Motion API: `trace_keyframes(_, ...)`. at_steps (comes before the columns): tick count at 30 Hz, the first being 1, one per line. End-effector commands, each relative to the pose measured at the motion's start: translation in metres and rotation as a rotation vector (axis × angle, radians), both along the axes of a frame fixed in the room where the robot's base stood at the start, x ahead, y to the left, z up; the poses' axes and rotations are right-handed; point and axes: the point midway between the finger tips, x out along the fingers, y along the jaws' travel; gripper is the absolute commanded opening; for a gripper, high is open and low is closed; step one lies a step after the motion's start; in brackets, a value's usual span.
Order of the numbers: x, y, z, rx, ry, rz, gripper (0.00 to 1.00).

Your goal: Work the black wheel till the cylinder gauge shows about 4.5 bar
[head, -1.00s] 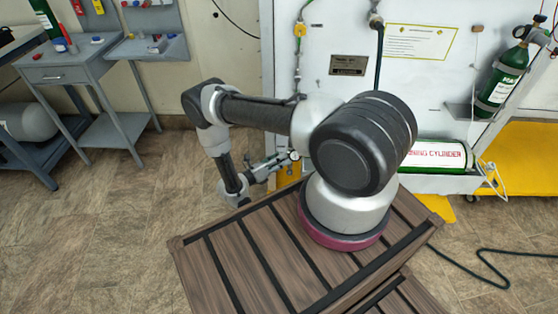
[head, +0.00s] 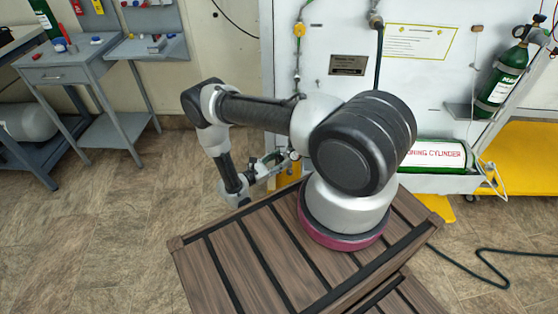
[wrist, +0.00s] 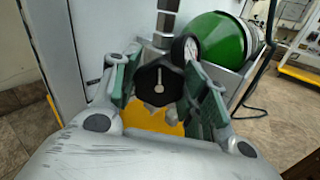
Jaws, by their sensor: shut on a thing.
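The black wheel (wrist: 152,92), with a pale pointer-like mark on its face, sits between the green-padded fingers of my gripper (wrist: 160,75) in the wrist view. My gripper is shut on it. A round gauge (wrist: 185,48) stands just behind and to the right of the wheel, seen at a steep angle and partly hidden by a finger. I cannot read its needle. In the head view my gripper (head: 273,163) is low in front of the white panel, left of my arm's base, and the wheel is too small to make out there.
A green cylinder (wrist: 222,40) lies right of the gauge in the wrist view. The white panel (head: 440,90) carries pipes and a small upright green cylinder (head: 500,85). A grey workbench (head: 70,72) stands at the left. The floor between is clear.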

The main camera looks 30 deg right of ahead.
Motion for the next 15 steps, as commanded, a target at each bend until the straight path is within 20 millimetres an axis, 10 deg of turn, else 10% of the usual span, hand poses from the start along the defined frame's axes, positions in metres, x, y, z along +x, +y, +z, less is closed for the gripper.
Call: trace_keyframes(15,-0.0003,0.0008,-0.0006,0.02,-0.132,0.002,0.2)
